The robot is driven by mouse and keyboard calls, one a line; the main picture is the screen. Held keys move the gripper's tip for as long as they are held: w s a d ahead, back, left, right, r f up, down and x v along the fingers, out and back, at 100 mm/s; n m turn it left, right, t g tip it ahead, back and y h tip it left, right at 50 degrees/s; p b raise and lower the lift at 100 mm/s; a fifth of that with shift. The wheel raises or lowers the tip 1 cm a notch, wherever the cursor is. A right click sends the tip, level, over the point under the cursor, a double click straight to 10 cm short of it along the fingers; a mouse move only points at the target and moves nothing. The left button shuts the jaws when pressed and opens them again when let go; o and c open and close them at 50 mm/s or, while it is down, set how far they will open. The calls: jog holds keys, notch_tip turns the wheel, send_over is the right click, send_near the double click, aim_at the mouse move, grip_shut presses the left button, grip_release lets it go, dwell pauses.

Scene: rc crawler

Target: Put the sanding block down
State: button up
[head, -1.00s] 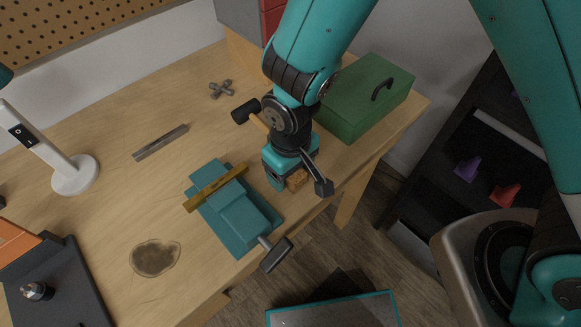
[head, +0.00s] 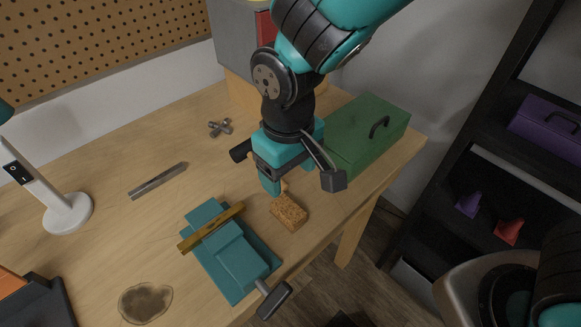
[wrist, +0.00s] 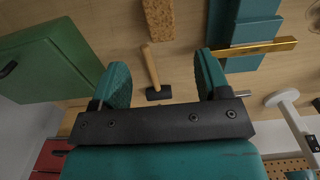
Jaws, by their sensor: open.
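The sanding block (head: 289,212), a tan cork-like brick, lies on the wooden workbench beside the teal vise. It also shows at the top of the wrist view (wrist: 159,18), beyond my fingertips. My gripper (head: 283,185) is open and empty, raised above the bench just behind the block and apart from it. In the wrist view its two teal fingers (wrist: 162,78) stand wide apart, with a hammer (wrist: 152,70) lying on the bench seen between them.
The teal vise (head: 236,256) with a brass-coloured bar (head: 211,228) stands left of the block. A green toolbox (head: 366,135) is at the right. A metal bar (head: 158,181), a four-armed metal part (head: 220,127) and a white lamp (head: 68,213) are farther left. A dark stain (head: 146,302) marks the front.

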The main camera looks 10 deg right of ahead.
jog(key=s+d+r+y, duration=0.4)
jog(key=s+d+r, duration=0.5)
jog(key=r, duration=0.3)
jog(key=shift+s+d+r, duration=0.2)
jog(key=shift+s+d, duration=0.2)
jog(key=shift+s, duration=0.25)
jog(key=shift+o, duration=0.2)
